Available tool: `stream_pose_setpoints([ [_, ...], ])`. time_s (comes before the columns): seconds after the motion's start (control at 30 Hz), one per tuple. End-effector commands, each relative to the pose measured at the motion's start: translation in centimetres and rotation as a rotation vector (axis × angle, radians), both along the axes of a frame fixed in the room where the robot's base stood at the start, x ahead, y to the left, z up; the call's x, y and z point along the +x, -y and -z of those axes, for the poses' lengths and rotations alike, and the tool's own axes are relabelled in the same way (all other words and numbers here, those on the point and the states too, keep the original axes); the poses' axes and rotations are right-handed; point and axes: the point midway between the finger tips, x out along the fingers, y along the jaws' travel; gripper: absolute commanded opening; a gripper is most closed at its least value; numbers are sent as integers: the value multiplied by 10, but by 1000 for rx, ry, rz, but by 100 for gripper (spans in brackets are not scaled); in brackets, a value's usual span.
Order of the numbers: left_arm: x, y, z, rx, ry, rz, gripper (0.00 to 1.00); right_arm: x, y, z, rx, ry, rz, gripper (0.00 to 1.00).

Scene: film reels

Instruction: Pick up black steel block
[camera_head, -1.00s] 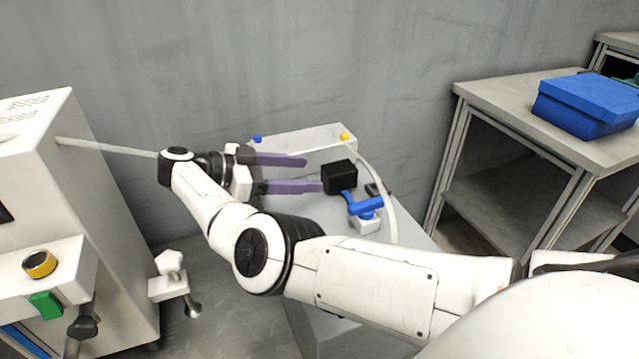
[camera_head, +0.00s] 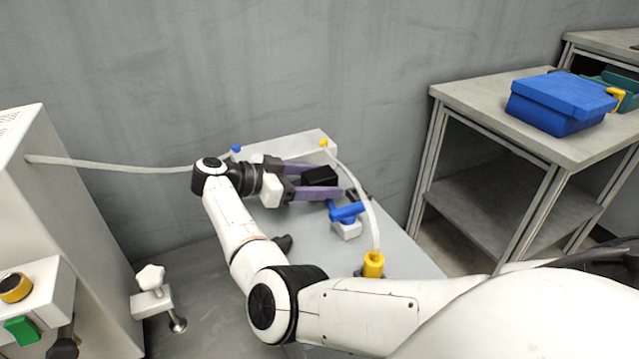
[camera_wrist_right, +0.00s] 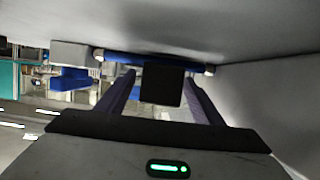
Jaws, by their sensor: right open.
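The black steel block (camera_head: 319,176) is a small dark box on the grey table by the wall in the head view. My right gripper (camera_head: 325,180) is open, with its two purple fingers on either side of the block; the near finger crosses in front of its lower part. In the right wrist view the block (camera_wrist_right: 161,86) stands between the two fingers (camera_wrist_right: 160,100), with a small gap visible on its left. Contact on the right side cannot be told. My left gripper is not in view.
A blue-handled valve (camera_head: 346,212) stands just in front of the block. A pale hose (camera_head: 363,190) runs to a yellow fitting (camera_head: 373,264). A white machine (camera_head: 60,190) is at the left. A blue box (camera_head: 562,103) sits on another table at the right.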

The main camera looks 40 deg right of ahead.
Motion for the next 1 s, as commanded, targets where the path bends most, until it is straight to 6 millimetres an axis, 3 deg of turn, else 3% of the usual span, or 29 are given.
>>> stream_pose_setpoints([
  [0.23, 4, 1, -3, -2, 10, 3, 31, 0, 1, 0, 0, 0, -1, 59],
  [0.6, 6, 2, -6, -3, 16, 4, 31, 0, 1, 0, 0, 0, -1, 0],
  [1.0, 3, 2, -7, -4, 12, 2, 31, 1, 2, -6, -7, 5, -1, 0],
])
